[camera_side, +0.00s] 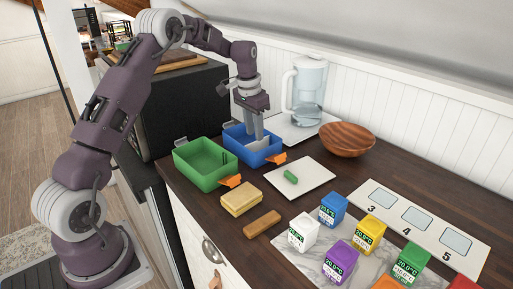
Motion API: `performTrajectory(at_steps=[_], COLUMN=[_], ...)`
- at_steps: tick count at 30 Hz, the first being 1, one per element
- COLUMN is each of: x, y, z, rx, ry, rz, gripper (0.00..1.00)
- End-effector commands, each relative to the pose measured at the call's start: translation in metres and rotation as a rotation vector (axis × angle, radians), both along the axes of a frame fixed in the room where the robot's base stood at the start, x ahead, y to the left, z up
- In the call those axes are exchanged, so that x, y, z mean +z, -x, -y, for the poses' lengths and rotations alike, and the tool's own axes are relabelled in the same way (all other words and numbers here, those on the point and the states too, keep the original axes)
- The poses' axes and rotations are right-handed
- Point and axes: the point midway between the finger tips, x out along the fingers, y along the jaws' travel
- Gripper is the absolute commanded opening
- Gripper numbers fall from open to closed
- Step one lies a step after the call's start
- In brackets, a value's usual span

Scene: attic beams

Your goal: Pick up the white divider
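The white divider (263,144) shows as a pale piece inside the blue box (253,158), partly hidden by the box walls and my fingers. The blue box stands on the dark wooden counter with an orange latch at its near right corner. My gripper (256,136) points down into the blue box, its fingertips at the divider. The picture is too small to tell whether the fingers are closed on it.
A green box (207,172) stands left of the blue one. A white plate (306,184) holds a small green piece. A yellow sponge (240,199), a wooden bowl (347,138), a water jug (307,88) and several coloured cubes stand around.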

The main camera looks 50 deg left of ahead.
Motion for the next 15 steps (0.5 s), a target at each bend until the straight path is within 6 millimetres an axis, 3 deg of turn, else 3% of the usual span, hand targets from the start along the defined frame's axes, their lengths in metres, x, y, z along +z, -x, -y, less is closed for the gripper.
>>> performTrajectory(at_steps=[6,14,15], x=[-0.039,-0.045,-0.045], y=[-0.004,-0.006,-0.006], z=[0.004,0.004,0.004], rx=[0.000,0.000,0.000], ry=[0.001,0.000,0.000], rz=[-0.002,0.001,0.001], gripper=[0.30,0.30,0.24])
